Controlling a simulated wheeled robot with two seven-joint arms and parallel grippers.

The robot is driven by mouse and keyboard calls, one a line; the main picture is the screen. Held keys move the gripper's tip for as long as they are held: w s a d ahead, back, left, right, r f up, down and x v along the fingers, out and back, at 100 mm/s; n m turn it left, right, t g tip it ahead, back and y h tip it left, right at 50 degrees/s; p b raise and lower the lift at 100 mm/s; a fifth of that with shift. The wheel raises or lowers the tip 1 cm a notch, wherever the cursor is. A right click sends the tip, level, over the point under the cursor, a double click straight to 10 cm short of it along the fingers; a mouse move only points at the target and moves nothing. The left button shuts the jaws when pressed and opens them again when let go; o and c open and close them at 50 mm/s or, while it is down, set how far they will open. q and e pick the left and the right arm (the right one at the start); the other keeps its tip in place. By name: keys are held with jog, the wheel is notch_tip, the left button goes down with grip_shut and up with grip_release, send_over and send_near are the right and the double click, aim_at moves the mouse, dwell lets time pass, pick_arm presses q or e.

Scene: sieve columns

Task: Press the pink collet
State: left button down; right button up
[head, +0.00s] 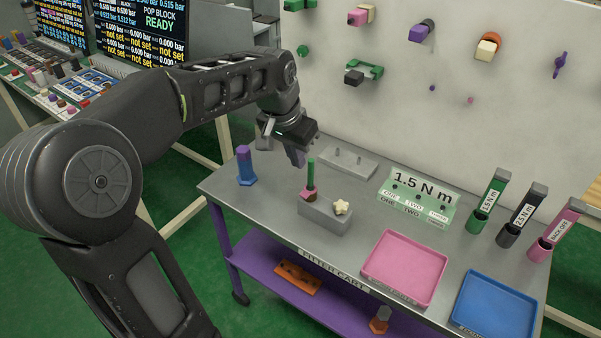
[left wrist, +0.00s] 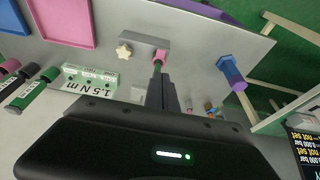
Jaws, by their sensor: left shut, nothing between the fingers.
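The pink collet (head: 308,189) sits on the left end of a grey block (head: 324,216) on the cart top. A green rod (head: 310,171) stands upright out of it. In the left wrist view the collet (left wrist: 161,55) shows just beyond the fingertips, with the green rod (left wrist: 157,67) between. My left gripper (head: 299,160) is shut and empty, pointing down beside the top of the rod. I cannot tell whether the fingertips touch the rod. The gripper also shows in the left wrist view (left wrist: 163,82). My right gripper is not in view.
A cream star knob (head: 341,207) is on the block's right end. A blue-purple post (head: 245,166) stands left. Behind are a grey pegged block (head: 348,161) and a green 1.5 N m stand (head: 418,196). Pink (head: 404,267) and blue (head: 495,304) trays and several upright tools lie right.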

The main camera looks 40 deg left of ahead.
pick_arm(q)
jog(key=shift+v, duration=1.3)
